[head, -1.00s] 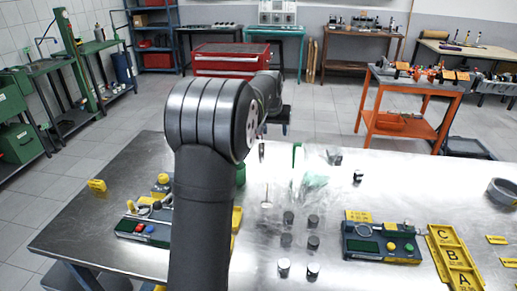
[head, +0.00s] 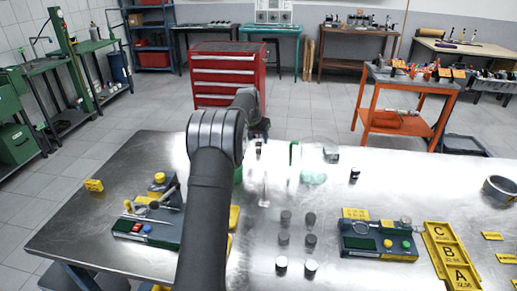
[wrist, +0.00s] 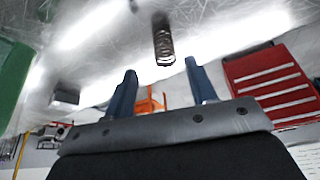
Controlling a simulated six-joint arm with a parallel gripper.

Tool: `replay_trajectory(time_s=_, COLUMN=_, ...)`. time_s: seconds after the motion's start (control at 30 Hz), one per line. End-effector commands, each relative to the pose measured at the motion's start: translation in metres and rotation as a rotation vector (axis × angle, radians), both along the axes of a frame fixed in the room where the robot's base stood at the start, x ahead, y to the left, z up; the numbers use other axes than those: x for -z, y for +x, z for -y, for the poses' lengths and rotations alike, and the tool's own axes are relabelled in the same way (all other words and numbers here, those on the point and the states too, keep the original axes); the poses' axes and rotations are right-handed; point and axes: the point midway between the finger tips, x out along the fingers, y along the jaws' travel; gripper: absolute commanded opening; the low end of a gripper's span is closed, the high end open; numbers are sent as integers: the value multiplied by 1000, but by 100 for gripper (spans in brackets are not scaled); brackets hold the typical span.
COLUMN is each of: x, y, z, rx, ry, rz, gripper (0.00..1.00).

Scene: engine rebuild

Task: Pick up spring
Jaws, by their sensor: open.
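The spring (wrist: 163,45) is a dark metal coil. In the wrist view it stands out from the shiny table surface at the top middle. My gripper (wrist: 160,68) has two blue fingers spread apart. The spring's free end lies in line with the gap between the fingertips, and nothing is gripped. Whether the fingertips are level with the spring in depth I cannot tell. In the head view my arm hides the gripper, and I cannot pick out the spring for certain.
On the metal table (head: 100,235), a device with red and blue buttons (head: 148,229) is at left. Several dark and light cylinders stand near the middle. A green upright part (head: 294,160) stands further back.

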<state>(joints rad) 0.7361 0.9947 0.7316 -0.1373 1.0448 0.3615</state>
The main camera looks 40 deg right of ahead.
Motion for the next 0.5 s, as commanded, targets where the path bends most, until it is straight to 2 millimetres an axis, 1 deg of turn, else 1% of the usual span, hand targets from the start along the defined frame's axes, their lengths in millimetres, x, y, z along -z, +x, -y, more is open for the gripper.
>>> replay_trajectory(time_s=0.03, x=4, y=1, z=2, rx=0, ry=0, rz=0, gripper=52)
replay_trajectory(time_s=0.23, x=15, y=5, z=5, rx=0, ry=0, rz=0, gripper=52)
replay_trajectory(time_s=0.43, x=38, y=16, z=12, rx=-1, ry=0, rz=0, gripper=52)
replay_trajectory(time_s=0.5, x=47, y=17, z=15, rx=-1, ry=1, rz=-1, gripper=52)
